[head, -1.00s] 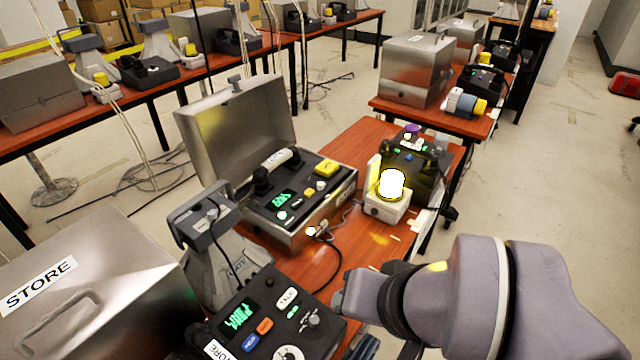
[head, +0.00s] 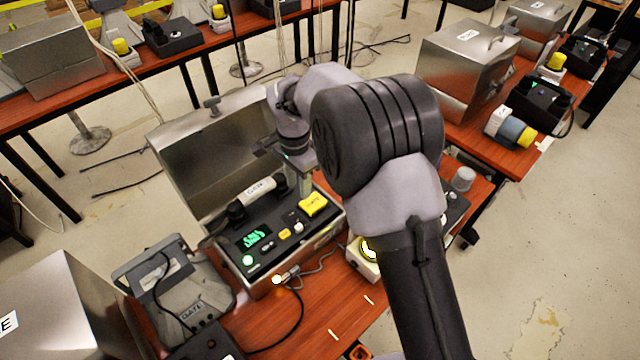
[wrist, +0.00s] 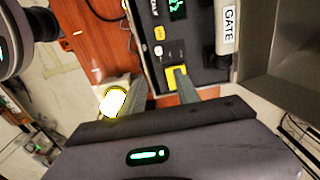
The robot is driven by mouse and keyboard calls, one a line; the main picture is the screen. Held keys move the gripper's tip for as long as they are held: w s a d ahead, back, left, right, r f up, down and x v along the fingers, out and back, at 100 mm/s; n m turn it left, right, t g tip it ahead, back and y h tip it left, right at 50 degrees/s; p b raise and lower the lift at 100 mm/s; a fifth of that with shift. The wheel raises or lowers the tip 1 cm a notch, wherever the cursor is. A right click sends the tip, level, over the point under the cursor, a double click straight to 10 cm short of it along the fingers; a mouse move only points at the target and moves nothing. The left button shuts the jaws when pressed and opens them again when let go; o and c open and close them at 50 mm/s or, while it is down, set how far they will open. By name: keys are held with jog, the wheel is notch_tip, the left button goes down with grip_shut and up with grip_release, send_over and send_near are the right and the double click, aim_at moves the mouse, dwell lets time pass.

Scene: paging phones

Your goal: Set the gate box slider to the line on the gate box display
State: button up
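The gate box (head: 262,268) is an open metal case with a black panel and a handset labelled GATE (head: 256,191). Its green-lit display (head: 254,238) also shows at the top of the wrist view (wrist: 177,8); its line is too small to read. A yellow block (head: 313,204) sits at the panel's right end; it shows near the fingers in the wrist view (wrist: 172,98). I cannot pick out the slider for certain. My gripper (head: 299,182) is above the panel's right end, pointing down. In the wrist view its fingers (wrist: 158,73) are apart, with nothing seen held.
A lit lamp on a white base (head: 362,262) stands right of the gate box, partly hidden by my arm. The raised lid (head: 215,150) stands behind the panel. A grey stand labelled GATE (head: 185,295) is at front left. Cables lie on the table (head: 310,325).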

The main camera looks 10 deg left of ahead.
aim_at(300, 225)
jog(key=f+b, duration=0.1)
jog(key=f, duration=0.4)
jog(key=f+b, duration=0.2)
jog(key=f, duration=0.4)
jog(key=f+b, duration=0.1)
jog(key=f, duration=0.5)
jog(key=shift+s+a+b, duration=0.15)
jog(key=shift+s+b, duration=0.2)
jog(key=shift+b, duration=0.05)
jog(key=shift+c, duration=0.2)
grip_shut()
